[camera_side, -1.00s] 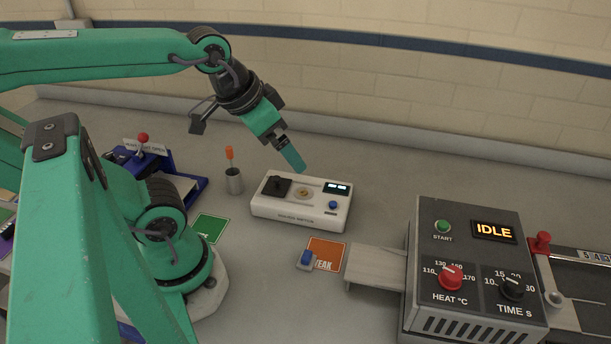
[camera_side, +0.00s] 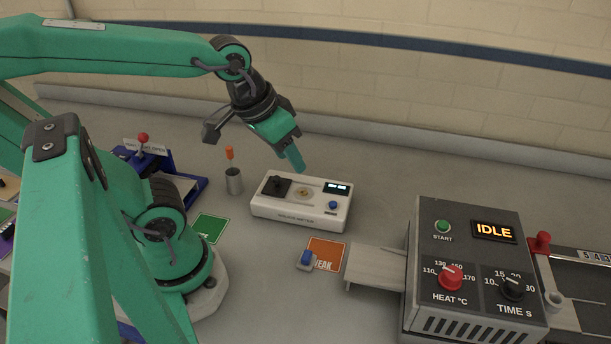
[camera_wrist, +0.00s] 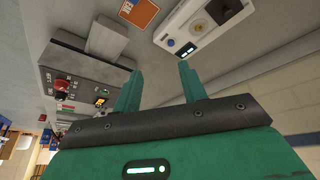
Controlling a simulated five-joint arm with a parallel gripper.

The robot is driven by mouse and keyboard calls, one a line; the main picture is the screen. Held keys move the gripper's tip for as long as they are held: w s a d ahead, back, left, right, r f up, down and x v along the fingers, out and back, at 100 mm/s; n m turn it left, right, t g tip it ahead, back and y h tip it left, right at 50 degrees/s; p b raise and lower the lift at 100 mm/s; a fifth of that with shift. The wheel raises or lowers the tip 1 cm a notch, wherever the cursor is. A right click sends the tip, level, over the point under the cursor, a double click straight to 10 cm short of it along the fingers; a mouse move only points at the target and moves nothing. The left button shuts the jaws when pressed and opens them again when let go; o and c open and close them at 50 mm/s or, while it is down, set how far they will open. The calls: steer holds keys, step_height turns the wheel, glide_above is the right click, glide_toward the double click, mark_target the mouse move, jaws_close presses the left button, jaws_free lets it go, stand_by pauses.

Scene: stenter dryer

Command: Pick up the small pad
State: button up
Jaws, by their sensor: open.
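Which item is the small pad is not certain. A small blue block on a pale base (camera_side: 306,259) lies at the left edge of the orange card (camera_side: 326,254). A black square piece (camera_side: 276,187) sits on the left of the white meter box (camera_side: 290,212); part of the box also shows at the top of the wrist view (camera_wrist: 190,33). My gripper (camera_side: 294,159) is above and behind the meter, pointing down, clear of it. In the wrist view my gripper (camera_wrist: 160,75) has its two green fingers apart with nothing between them.
A metal cup with an orange-tipped tool (camera_side: 233,181) stands left of the meter. A green card (camera_side: 209,228) lies in front of the cup. The dark dryer box (camera_side: 465,270), reading IDLE, and its grey shelf (camera_side: 375,268) are at right. The back counter is clear.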

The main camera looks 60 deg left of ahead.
mark_target(306, 254)
steer(key=shift+w+d+f+n+g, duration=0.15)
steer(key=shift+d+f+n+g, duration=0.85)
steer(key=shift+f, duration=1.3)
steer(key=shift+w+d+f+n+g, duration=0.15)
steer(key=shift+d+f+n+g, duration=0.6)
steer(key=shift+f+n, duration=1.05)
steer(key=shift+w+d+f+n+g, duration=0.15)
steer(key=shift+d+f+n+g, duration=0.7)
steer(key=shift+f, duration=1.9)
steer(key=shift+d, duration=0.15)
steer(key=shift+f, duration=1.3)
steer(key=shift+f, duration=0.1)
steer(key=shift+f, duration=2.5)
jaws_close()
